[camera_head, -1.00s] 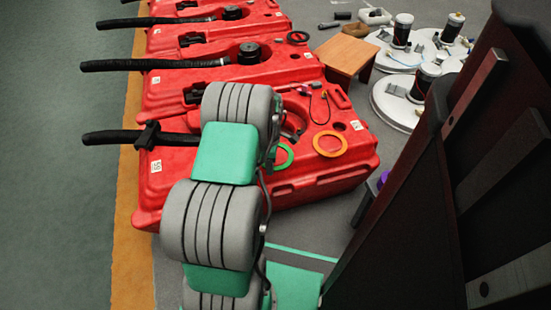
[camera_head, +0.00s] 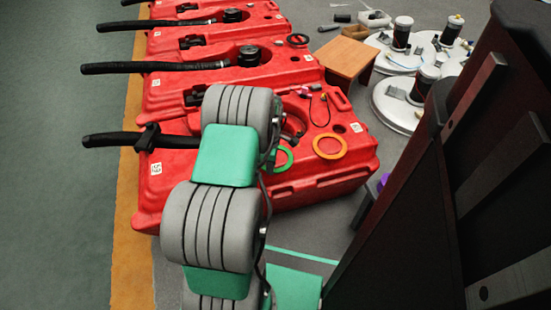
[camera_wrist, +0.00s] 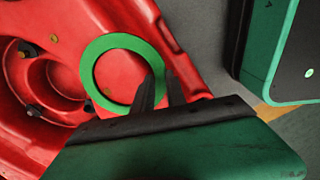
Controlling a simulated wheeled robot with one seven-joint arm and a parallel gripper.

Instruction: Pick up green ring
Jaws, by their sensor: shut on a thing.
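The green ring (camera_wrist: 91,66) is a flat hoop over the red tank's top in the wrist view. In the head view the green ring (camera_head: 289,158) shows only in part, beside my arm, which hides the rest. My gripper (camera_wrist: 161,84) has its two dark fingers at the ring's right rim. The fingers are shut on that rim, one finger inside the hoop and one outside. I cannot tell whether the ring still touches the tank.
The nearest red tank (camera_head: 340,180) bears an orange ring (camera_head: 330,146) right of the green one. More red tanks stand behind it, one with a black ring (camera_head: 297,39). A wooden stool (camera_head: 346,58) and white round bases (camera_head: 395,105) stand at the right, near a dark panel (camera_head: 440,200).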

